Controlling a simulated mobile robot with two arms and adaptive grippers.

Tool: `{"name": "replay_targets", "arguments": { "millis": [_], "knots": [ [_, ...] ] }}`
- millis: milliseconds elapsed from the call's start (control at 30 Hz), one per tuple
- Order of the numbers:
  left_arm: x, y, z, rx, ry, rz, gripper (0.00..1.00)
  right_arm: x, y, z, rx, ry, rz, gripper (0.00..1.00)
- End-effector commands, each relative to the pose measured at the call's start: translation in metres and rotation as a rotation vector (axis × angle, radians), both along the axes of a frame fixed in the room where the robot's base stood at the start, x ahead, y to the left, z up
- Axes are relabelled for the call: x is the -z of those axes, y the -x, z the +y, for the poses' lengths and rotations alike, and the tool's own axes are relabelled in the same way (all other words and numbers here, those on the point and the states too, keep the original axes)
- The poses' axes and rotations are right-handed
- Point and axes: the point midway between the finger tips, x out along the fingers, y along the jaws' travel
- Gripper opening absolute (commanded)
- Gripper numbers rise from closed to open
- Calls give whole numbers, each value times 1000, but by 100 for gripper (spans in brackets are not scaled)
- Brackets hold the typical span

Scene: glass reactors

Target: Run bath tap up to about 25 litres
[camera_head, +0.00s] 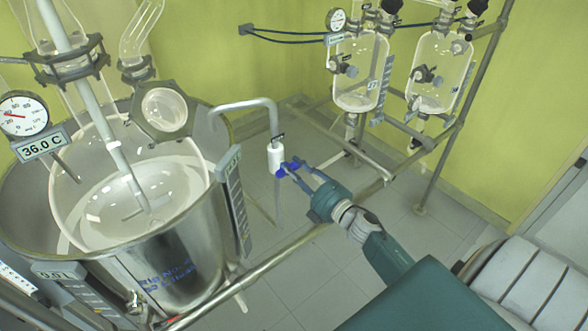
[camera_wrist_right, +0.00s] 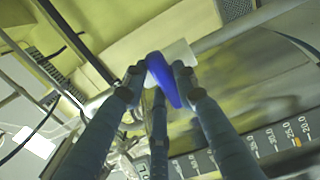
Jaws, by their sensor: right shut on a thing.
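The bath is a large steel vessel (camera_head: 180,262) at the left of the head view, with a round glass reactor (camera_head: 90,205) inside it. A bent metal pipe (camera_head: 240,104) comes over its right rim to the white tap body (camera_head: 275,156). The tap's blue handle (camera_head: 281,172) is between the fingertips of my right gripper (camera_head: 291,168), which is shut on it. In the right wrist view the blue handle (camera_wrist_right: 163,78) lies between the fingers of the gripper (camera_wrist_right: 165,75). A small display (camera_head: 58,271) at the bath's front appears to read 0.0 L. My left gripper is not in view.
A graduated scale (camera_head: 236,205) stands beside the bath; a scale (camera_wrist_right: 275,140) with 20.0 and 25.0 marks shows in the right wrist view. A dial gauge (camera_head: 22,114) and a 36.0 C display (camera_head: 42,146) are at left. Two glass vessels (camera_head: 359,75) hang on a metal frame behind.

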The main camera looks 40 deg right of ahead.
Motion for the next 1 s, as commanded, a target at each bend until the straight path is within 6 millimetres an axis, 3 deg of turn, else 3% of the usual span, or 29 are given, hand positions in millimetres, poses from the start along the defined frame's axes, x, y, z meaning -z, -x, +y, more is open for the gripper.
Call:
{"name": "replay_targets", "arguments": {
  "millis": [233, 267, 333, 700, 867, 1000],
  "knots": [
    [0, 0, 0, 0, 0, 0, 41, -1, 0, 0, 0, -7, -1, 2],
    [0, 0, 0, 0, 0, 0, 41, -1, 0, 0, 0, -7, -1, 32],
    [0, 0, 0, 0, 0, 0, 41, -1, 0, 0, 0, -6, -2, 46],
    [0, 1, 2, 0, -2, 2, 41, 0, 5, 0, 0, -3, 0, 46],
    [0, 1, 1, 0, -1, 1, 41, 1, 28, -2, -1, -4, 1, 46],
    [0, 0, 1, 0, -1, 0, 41, 1, 59, -4, 0, -4, 3, 46]
  ]
}}
